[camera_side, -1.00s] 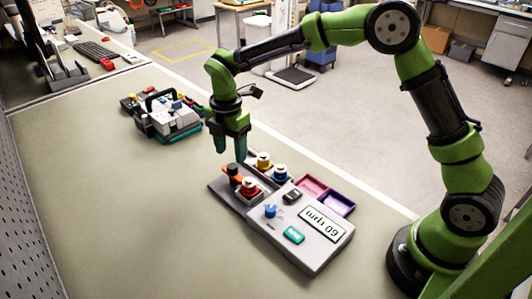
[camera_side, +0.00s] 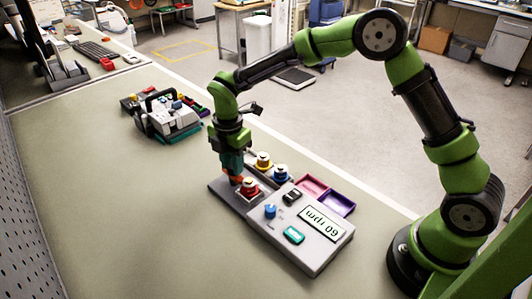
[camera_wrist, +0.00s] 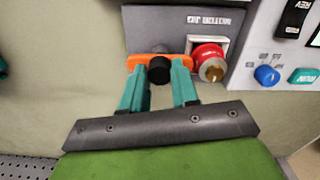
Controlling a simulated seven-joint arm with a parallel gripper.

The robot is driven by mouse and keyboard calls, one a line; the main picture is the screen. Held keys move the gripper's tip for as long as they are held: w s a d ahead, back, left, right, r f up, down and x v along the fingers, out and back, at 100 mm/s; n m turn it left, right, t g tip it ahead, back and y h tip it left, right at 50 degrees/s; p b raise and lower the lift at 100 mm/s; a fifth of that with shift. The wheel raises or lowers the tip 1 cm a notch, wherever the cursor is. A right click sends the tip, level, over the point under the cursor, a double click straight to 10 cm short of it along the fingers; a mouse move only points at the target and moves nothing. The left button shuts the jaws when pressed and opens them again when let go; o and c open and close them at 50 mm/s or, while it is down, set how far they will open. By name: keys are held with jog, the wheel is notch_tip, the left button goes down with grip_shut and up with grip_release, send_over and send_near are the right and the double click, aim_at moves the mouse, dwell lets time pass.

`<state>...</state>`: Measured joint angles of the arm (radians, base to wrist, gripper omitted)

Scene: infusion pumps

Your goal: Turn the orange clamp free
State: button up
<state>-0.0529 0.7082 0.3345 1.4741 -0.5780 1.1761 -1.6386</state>
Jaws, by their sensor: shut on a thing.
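The orange clamp (camera_wrist: 176,60) is a flat bar with a black knob (camera_wrist: 159,70) on the dark grey plate of the pump. In the wrist view the bar lies crosswise, its right end close to the red-ringed part. My gripper (camera_wrist: 159,90) has its teal fingers shut on the clamp, one on each side of the black knob. In the side view my gripper (camera_side: 234,170) is down at the plate's far left corner and hides most of the clamp (camera_side: 236,179).
A red-ringed knob (camera_side: 250,187) stands close beside the clamp. The pump panel (camera_side: 310,240) shows "60". A second device (camera_side: 172,118) stands farther left. The bench in front is clear.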

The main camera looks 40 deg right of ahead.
jog(key=shift+m, duration=0.4)
grip_shut()
jog(key=m, duration=0.3)
jog(key=shift+m, duration=0.4)
jog(key=m, duration=0.4)
jog(key=shift+m, duration=0.3)
jog(key=m, duration=0.8)
jog(key=shift+m, duration=0.3)
jog(key=o, duration=1)
grip_release()
